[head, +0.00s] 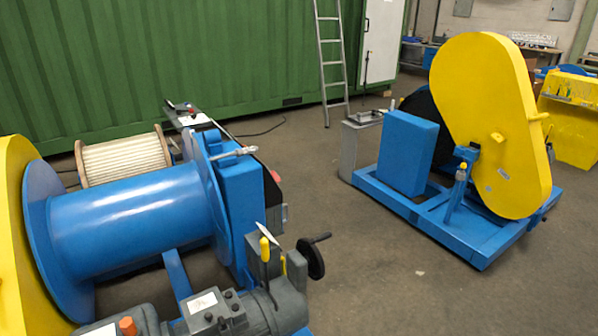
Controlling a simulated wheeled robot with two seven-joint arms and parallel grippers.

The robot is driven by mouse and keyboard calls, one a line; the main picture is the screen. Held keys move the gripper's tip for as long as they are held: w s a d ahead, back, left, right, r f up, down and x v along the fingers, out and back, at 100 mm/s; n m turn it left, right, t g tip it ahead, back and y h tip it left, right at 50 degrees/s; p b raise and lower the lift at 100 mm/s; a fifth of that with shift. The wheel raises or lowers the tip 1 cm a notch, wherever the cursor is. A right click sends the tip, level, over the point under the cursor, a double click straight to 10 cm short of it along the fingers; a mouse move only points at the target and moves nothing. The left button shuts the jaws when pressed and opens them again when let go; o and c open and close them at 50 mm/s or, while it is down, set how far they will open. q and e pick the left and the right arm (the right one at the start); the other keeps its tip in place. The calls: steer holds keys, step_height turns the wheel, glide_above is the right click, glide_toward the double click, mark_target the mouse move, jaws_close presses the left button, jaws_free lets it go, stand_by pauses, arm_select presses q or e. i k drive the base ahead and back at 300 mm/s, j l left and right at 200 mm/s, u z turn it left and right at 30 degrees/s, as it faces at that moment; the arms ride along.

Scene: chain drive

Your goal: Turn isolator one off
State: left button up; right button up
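I cannot make out which part is isolator one; no label for it is readable. A grey pedestal (349,150) with a small device on top stands at the left end of the blue frame on the right. A small panel with a red part (190,113) sits behind the blue drum (135,218). A grey motor unit (222,312) with a terminal box is at the bottom, with a black handwheel (311,257) beside it. Neither of my grippers is in view.
A yellow chain guard (490,110) stands on a blue base frame (480,243) at the right. A green container (200,60) and a ladder (332,60) are behind. A yellow bin (572,130) is at the far right. The concrete floor (375,275) between the machines is clear.

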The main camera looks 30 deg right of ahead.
mark_target(277, 178)
steer(key=k+l, duration=0.1)
steer(key=l, duration=1.85)
steer(key=k+l, duration=0.15)
steer(key=l, duration=0.85)
steer(key=i+l, duration=0.1)
steer(key=l, duration=0.15)
steer(key=i+l, duration=0.15)
steer(key=l+u, duration=0.05)
